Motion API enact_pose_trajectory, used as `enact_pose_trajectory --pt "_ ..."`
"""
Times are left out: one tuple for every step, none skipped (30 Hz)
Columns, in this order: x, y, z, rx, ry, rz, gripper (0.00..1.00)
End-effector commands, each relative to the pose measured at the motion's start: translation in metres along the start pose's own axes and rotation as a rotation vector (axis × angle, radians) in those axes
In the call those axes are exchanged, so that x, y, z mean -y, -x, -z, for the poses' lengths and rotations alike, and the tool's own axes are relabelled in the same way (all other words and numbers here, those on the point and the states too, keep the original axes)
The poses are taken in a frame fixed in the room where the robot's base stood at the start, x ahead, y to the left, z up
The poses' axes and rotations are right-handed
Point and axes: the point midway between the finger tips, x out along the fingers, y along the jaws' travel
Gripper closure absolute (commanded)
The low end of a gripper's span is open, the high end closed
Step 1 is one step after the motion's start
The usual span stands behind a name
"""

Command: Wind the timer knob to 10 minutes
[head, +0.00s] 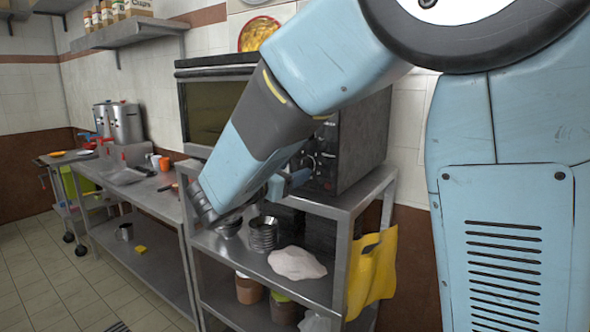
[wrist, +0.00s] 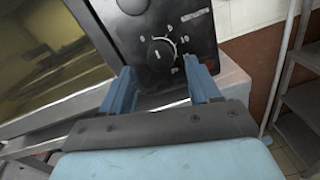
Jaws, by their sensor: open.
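The timer knob (wrist: 160,51) is a round black dial with a white pointer line on a black panel, ringed by a white scale with numbers. In the wrist view it lies just ahead of and between the fingers of my gripper (wrist: 160,82). The fingers are blue and spread apart, one to each side below the knob, with nothing between them. I cannot tell the exact minute the pointer marks. In the head view the black oven (head: 365,140) stands on a steel shelf, and my arm hides part of its front. My gripper (head: 296,180) is at its control panel.
Another knob (wrist: 133,4) shows at the top of the panel. Below the oven, a steel shelf (head: 335,285) holds stacked metal bowls (head: 263,233) and a white cloth (head: 297,263). A yellow cloth (head: 372,272) hangs at its right end. Stockpots (head: 125,122) stand far left.

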Motion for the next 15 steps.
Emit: enact_pose_trajectory --pt "0.0 -0.006 0.0 0.002 0.0 0.002 0.39" --pt "0.0 -0.01 0.0 0.001 0.0 0.001 0.39" --pt "0.0 -0.013 0.0 0.001 0.0 0.001 0.39" --pt "0.0 -0.016 0.0 0.001 0.0 0.002 0.39" --pt "0.0 -0.018 0.0 0.001 0.0 0.002 0.39" --pt "0.0 -0.02 0.0 0.001 0.0 0.001 0.39" --pt "0.0 -0.022 0.0 0.0 0.0 0.0 0.39" --pt "0.0 -0.023 0.0 0.0 0.0 0.0 0.39" --pt "0.0 -0.024 0.0 0.0 0.0 -0.001 0.39" --pt "0.0 -0.024 0.0 0.0 0.0 -0.001 0.39" --pt "0.0 -0.025 0.0 0.0 0.0 -0.001 0.39" --pt "0.0 -0.025 0.0 0.0 0.0 -0.001 0.39" --pt "0.0 -0.025 0.0 0.0 0.0 -0.001 0.39" --pt "0.0 -0.025 0.0 0.0 0.0 -0.001 0.39" --pt "0.0 -0.025 0.0 0.0 0.0 -0.001 0.39"
